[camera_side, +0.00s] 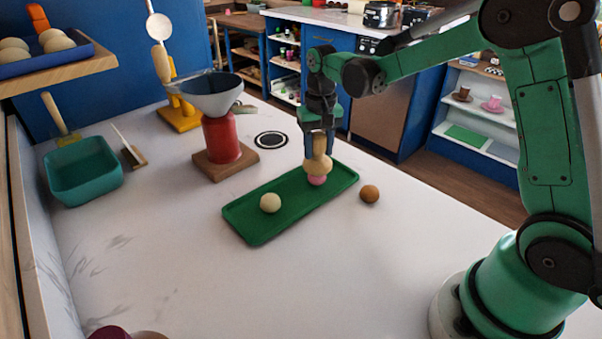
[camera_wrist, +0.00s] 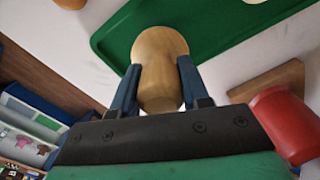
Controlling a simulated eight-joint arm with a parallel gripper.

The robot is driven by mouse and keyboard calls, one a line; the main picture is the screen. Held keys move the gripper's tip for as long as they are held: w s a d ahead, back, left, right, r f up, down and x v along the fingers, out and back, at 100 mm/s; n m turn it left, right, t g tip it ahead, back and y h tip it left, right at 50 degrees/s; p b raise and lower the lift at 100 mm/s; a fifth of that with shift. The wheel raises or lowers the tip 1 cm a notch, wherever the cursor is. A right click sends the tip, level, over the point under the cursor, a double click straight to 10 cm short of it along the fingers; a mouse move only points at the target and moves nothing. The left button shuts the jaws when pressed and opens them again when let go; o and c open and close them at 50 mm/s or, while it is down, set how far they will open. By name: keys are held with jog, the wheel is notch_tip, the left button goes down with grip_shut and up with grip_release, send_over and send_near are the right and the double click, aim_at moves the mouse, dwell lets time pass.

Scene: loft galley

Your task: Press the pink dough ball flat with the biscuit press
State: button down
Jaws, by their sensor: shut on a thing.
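My gripper (camera_side: 319,140) is shut on the wooden biscuit press (camera_side: 319,165) and holds it upright over the far right part of the green tray (camera_side: 248,234). The pink dough ball (camera_side: 316,181) shows as a pink patch right under the press and seems to touch it; most of it is covered. In the wrist view the press (camera_wrist: 158,62) stands between my two blue fingers and hides the pink dough. A cream dough ball (camera_side: 270,203) sits on the nearer left part of the tray.
A brown ball (camera_side: 369,194) lies on the counter right of the tray. A red grinder with a grey funnel (camera_side: 212,96) stands on a wooden base behind the tray. A teal bin (camera_side: 83,172) is at the left. The counter in front of the tray is clear.

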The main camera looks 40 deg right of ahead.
jog(key=shift+f, duration=1.25)
dwell(6.7)
